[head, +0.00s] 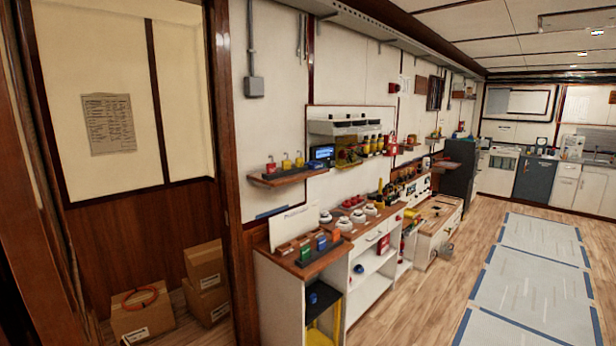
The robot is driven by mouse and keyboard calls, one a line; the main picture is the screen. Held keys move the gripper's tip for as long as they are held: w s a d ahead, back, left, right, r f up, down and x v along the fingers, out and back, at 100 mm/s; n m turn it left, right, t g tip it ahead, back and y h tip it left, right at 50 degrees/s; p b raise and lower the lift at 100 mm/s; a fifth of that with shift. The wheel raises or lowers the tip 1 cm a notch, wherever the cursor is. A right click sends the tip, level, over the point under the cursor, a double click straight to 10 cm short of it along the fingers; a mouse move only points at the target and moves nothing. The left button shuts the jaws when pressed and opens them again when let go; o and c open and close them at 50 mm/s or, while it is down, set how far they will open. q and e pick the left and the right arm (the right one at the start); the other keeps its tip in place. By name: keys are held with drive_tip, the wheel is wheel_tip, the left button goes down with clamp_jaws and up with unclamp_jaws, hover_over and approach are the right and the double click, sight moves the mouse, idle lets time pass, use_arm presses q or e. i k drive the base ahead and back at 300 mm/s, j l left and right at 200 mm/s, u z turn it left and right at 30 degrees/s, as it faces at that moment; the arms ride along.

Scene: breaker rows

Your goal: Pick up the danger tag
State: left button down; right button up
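I cannot surely make out a danger tag at this distance. A small red-and-white item (392,145) hangs near the right end of the wall panel, and a red tag-like piece (383,243) shows on the front of the white cabinet (285,300). Either is too small to read. Neither of my grippers is in view.
A wooden shelf (288,178) holds red and yellow padlock-like items. The cabinet's wooden top carries coloured blocks (320,240) and round red-and-white devices (345,222). Cardboard boxes (142,314) stand in the doorway at left. Taped floor sheets (520,290) lie at right; wood floor between is clear.

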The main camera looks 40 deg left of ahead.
sight(271, 168)
drive_tip(key=i+u, duration=0.6)
drive_tip(key=u, duration=0.2)
drive_tip(key=i+l+u, duration=0.2)
drive_tip(key=u, duration=0.2)
drive_tip(key=i+l+u, duration=0.4)
drive_tip(key=k+j, duration=0.05)
drive_tip(key=j, duration=0.05)
